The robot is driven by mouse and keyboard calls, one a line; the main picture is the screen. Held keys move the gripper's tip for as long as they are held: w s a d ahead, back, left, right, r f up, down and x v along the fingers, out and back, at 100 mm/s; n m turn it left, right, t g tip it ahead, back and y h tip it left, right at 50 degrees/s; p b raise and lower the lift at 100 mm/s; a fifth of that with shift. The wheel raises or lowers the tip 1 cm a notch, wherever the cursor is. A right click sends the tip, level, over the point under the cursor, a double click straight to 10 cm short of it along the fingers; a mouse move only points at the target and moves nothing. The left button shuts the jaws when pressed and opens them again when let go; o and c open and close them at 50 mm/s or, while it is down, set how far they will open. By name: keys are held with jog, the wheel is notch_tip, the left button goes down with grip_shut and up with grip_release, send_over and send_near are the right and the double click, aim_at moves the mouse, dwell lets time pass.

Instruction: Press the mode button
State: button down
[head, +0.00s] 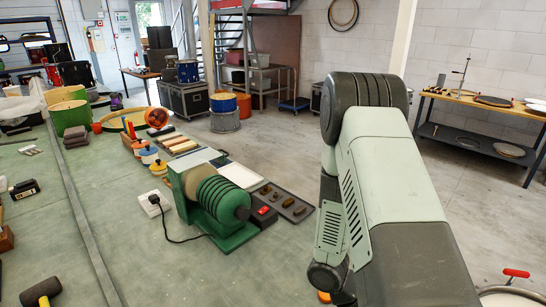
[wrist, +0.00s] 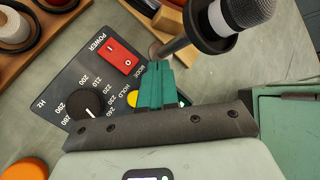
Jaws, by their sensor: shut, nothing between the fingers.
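In the wrist view a dark control panel (wrist: 75,75) carries a red power switch (wrist: 121,55), a black dial (wrist: 86,104) marked in Hz and a yellow button (wrist: 132,98) beside the word HOLD. The MODE label (wrist: 139,71) shows right beside my gripper's teal fingers. No button is visible by that label; the fingers cover the spot. My gripper (wrist: 160,66) is shut and empty, its fingertips over the panel's right edge. I cannot tell whether they touch the panel. In the head view my arm hides the gripper and this panel.
A microphone (wrist: 240,14) lies close beyond the fingertips. A wooden tray (wrist: 60,22) with rolls is at upper left, an orange round thing (wrist: 25,169) at lower left.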

jog(key=shift+r, duration=3)
